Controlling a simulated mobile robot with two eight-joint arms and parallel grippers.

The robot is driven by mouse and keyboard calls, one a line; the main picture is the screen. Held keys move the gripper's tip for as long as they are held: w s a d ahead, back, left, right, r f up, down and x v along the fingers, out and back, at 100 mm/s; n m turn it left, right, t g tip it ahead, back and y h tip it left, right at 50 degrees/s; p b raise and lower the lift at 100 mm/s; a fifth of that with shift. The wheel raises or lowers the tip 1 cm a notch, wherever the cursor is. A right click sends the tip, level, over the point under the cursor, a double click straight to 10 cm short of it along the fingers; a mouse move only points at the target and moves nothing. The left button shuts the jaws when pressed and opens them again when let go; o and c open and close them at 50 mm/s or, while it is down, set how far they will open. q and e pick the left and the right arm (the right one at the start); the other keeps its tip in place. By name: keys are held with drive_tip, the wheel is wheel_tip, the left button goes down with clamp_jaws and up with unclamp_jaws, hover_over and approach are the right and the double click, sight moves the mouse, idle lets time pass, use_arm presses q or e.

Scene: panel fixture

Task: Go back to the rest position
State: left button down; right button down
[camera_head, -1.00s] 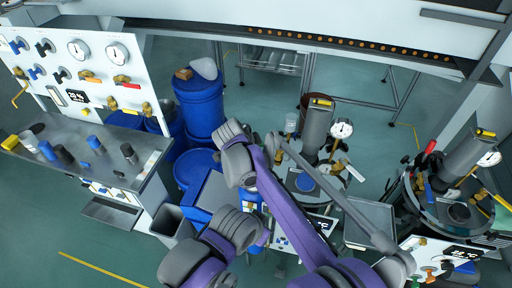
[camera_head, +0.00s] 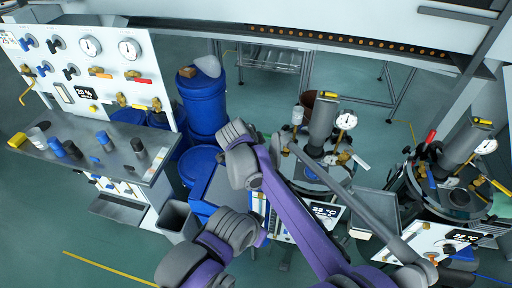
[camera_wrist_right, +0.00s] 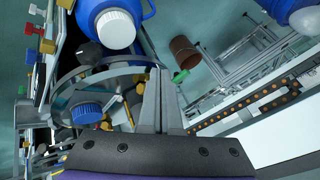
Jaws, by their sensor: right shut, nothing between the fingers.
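My left gripper is not in view.
A white gauge panel (camera_head: 110,72) and grey bench (camera_head: 120,160) stand at the left. Blue drums (camera_head: 205,105) are behind my arm. Vessel stations with a gauge (camera_head: 346,121) and a display panel (camera_head: 430,247) stand at the right. Green floor (camera_head: 270,102) shows between them.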

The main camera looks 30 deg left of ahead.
drive_tip(key=s+a+r, duration=0.2)
drive_tip(key=s+r, duration=0.2)
drive_tip(key=r, duration=0.3)
drive_tip(key=d+f+n+g+h, duration=0.1)
drive_tip(key=d+f+n+g, duration=0.15)
drive_tip(key=d, duration=3.05)
drive_tip(key=s+d+f+n, duration=0.2)
drive_tip(key=s+d+f, duration=0.2)
drive_tip(key=s+d, duration=0.4)
drive_tip(key=s+d+f+n, duration=0.2)
drive_tip(key=s+d+f, duration=0.2)
drive_tip(key=s+d, duration=0.4)
drive_tip(key=d, duration=0.2)
drive_tip(key=shift+d+n, duration=0.35)
drive_tip(key=shift+d, duration=0.05)
